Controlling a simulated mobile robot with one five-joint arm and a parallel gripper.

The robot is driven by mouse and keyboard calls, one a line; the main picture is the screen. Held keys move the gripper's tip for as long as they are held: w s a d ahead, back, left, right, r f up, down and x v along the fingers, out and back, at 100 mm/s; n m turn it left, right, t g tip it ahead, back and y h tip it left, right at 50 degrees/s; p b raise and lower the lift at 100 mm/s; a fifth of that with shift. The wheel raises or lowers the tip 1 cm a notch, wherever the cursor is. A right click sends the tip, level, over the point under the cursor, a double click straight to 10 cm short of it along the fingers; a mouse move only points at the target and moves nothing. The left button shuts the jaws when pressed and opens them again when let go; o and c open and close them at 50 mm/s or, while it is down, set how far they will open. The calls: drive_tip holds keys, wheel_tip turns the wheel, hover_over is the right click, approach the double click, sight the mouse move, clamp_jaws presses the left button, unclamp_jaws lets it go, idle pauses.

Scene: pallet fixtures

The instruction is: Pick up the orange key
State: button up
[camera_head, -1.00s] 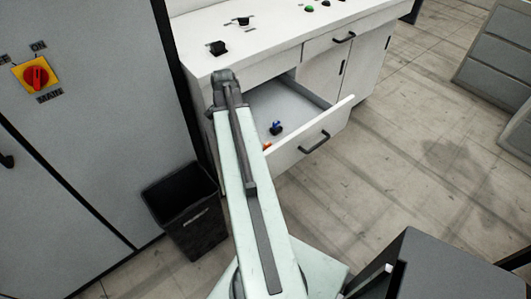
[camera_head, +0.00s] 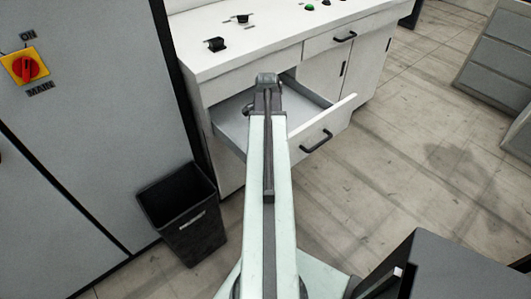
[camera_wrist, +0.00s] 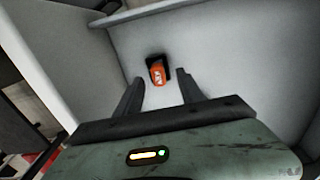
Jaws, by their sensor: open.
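The orange key (camera_wrist: 157,73) lies on the pale floor of the open drawer in the wrist view, with a dark part at its far end. My gripper (camera_wrist: 156,82) is open, its two dark fingers reaching toward the key, one on either side of its near end. I cannot tell how high the fingers are above it. The open drawer (camera_head: 232,125) of the white cabinet shows around the arm's end.
The drawer's front panel with a black handle (camera_head: 316,142) stands to the right of my arm. A black bin (camera_head: 187,222) stands at the lower left beside a grey cabinet (camera_head: 85,130) with a red switch.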

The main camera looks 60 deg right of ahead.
wheel_tip(320, 180, down, 4)
drive_tip(key=shift+r+b, duration=0.2)
drive_tip(key=shift+b, duration=0.95)
drive_tip(key=shift+r, duration=0.15)
drive_tip(key=shift+c, duration=0.3)
clamp_jaws()
drive_tip(key=shift+r+p, duration=0.15)
drive_tip(key=shift+p, duration=0.15)
wheel_tip(320, 180, up, 10)
drive_tip(key=p, duration=1)
